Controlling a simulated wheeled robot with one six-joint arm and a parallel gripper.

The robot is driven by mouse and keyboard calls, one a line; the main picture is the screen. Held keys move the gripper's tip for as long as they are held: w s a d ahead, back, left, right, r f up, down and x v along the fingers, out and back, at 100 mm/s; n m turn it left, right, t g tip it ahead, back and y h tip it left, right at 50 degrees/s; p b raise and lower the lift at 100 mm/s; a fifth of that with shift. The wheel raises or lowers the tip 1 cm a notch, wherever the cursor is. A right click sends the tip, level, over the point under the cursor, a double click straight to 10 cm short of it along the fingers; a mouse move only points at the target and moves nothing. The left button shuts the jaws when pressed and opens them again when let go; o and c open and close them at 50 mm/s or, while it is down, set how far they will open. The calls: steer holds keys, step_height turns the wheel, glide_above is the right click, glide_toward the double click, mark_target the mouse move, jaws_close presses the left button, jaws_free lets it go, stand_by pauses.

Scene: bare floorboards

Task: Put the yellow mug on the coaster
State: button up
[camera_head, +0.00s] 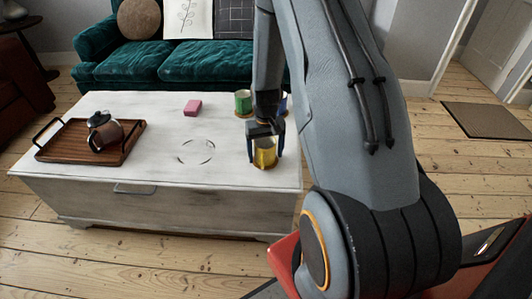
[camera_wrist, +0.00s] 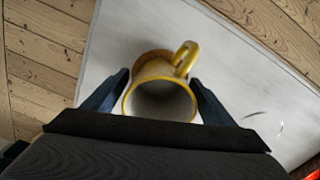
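The yellow mug (camera_wrist: 136,88) is between the two fingers of my gripper (camera_wrist: 160,77) in the wrist view, its mouth facing the camera and its handle toward the upper right. In the head view the mug (camera_head: 265,158) is at the right part of the white table, with my gripper (camera_head: 265,143) straddling it from above. The fingers lie very close to its sides; I cannot tell whether they touch it. A round brown coaster (camera_wrist: 150,56) shows partly behind the mug in the wrist view; the mug hides the rest. I cannot tell whether the mug rests on it.
On the white table (camera_head: 150,185) are a wooden tray (camera_head: 66,146) with a coffee pot (camera_head: 104,132), a pink block (camera_head: 192,107) and a green mug (camera_head: 243,102). A blue object (camera_head: 284,104) is partly hidden by my arm. The table's middle is clear. A green sofa (camera_head: 170,62) stands behind.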

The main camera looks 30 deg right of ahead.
step_height(320, 180, up, 12)
steer(key=f, duration=0.1)
steer(key=s+a+r+n, duration=0.1)
steer(key=s+a+r, duration=0.8)
steer(key=r, duration=0.4)
steer(key=s+a+r, duration=0.2)
steer(key=s+a, duration=0.1)
steer(key=s, duration=0.3)
steer(key=s+a+r+n, duration=0.1)
steer(key=s+a+r, duration=0.2)
steer(key=s, duration=0.3)
steer(key=shift+s+a+p, duration=0.3)
steer(key=shift+a+p, duration=0.05)
steer(key=shift+a, duration=0.05)
steer(key=shift+r, duration=0.1)
steer(key=shift+n, duration=0.6)
steer(key=r+p, duration=0.1)
steer(key=p, duration=0.2)
steer(key=a+r+p, duration=0.1)
steer(key=r+p, duration=0.1)
steer(key=p, duration=0.1)
steer(key=s+r+p, duration=0.1)
steer(key=r+p, duration=0.1)
steer(key=p, duration=0.2)
steer(key=shift+a+r, duration=0.15)
steer(key=shift+r, duration=0.1)
